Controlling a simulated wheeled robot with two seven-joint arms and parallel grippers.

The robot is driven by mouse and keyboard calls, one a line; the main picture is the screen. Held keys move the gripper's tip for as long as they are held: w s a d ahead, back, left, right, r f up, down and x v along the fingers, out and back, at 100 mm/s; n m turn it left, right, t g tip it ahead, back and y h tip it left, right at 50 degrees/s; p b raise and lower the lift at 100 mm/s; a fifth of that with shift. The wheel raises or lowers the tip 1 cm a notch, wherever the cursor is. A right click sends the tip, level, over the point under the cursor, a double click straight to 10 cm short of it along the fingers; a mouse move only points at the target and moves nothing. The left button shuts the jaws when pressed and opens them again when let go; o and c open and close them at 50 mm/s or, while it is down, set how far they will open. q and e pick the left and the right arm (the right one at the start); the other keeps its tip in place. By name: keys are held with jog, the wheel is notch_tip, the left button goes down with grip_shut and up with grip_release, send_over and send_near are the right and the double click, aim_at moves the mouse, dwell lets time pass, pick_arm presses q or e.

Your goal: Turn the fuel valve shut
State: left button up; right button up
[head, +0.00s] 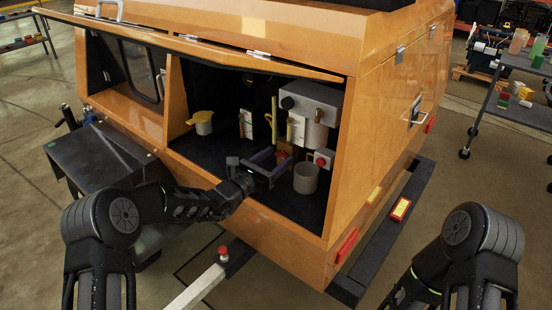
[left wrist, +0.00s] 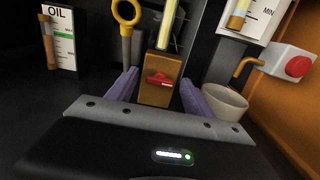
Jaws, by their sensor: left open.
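The fuel valve looks to be the small red handle (left wrist: 159,79) on the front of a brown block (left wrist: 158,95), with a clear tube with yellow rising above it. The handle lies roughly crosswise, slightly tilted. In the head view the block (head: 284,148) is small and partly hidden by my gripper. My left gripper (head: 274,161) reaches into the open compartment. Its purple fingers are apart, one on each side of the block in the left wrist view (left wrist: 158,82). I cannot tell whether they touch it. My right arm shows at the lower right, its gripper out of view.
A grey cup (head: 305,178) stands just right of the fingers, below a white box with a red button (head: 323,158). A yellow-ringed stick (left wrist: 127,14) and an OIL gauge (left wrist: 59,40) are to the left. A yellow-topped jug (head: 202,122) stands farther left. The wooden compartment wall closes the right side.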

pick_arm(q)
jog(key=shift+c, duration=0.2)
grip_shut()
dwell(0.5)
